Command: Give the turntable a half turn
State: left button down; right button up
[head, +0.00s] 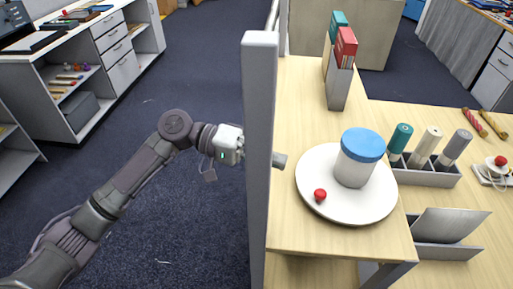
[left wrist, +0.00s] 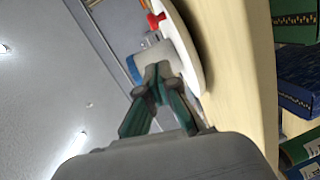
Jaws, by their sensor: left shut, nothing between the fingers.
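The turntable (head: 345,208) is a round white disc on the light wood table. A white canister with a blue lid (head: 360,145) stands upright on it, right of the middle. A small red knob (head: 320,195) sits near its front left rim. In the left wrist view the disc (left wrist: 190,60) shows edge-on, with the red knob (left wrist: 155,20) and part of the canister (left wrist: 133,68). My left gripper is mostly hidden behind a grey post in the head view. In the wrist view its fingertips (left wrist: 158,72) are together and empty, close to the disc's rim; contact is unclear.
The tall grey post (head: 260,150) stands at the table's left edge, in front of my left wrist. A grey holder with several cylinders (head: 427,172) is just right of the turntable. A file holder (head: 339,85) stands behind, and a grey tilted stand (head: 445,230) at front right.

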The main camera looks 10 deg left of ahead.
aim_at(323, 196)
pick_arm(q)
jog(key=d+p, duration=0.1)
jog(key=d, duration=0.3)
jog(key=shift+s+f, duration=0.1)
jog(key=shift+s, duration=0.05)
jog(key=shift+s+d+f+p, duration=0.2)
jog(key=shift+s+d+p, duration=0.2)
jog(key=shift+s, duration=0.1)
jog(key=shift+s+d+f+p, duration=0.15)
jog(key=shift+s+d+p, duration=0.15)
jog(key=shift+s, duration=0.2)
jog(key=shift+s+d+f+p, duration=0.2)
jog(key=shift+s+p, duration=0.1)
jog(key=shift+s, duration=0.3)
jog(key=shift+d+f, duration=0.1)
jog(key=shift+s+d, duration=0.35)
jog(key=shift+s, duration=0.25)
jog(key=shift+s+d, duration=0.35)
jog(key=shift+s, duration=0.25)
jog(key=shift+w, duration=0.15)
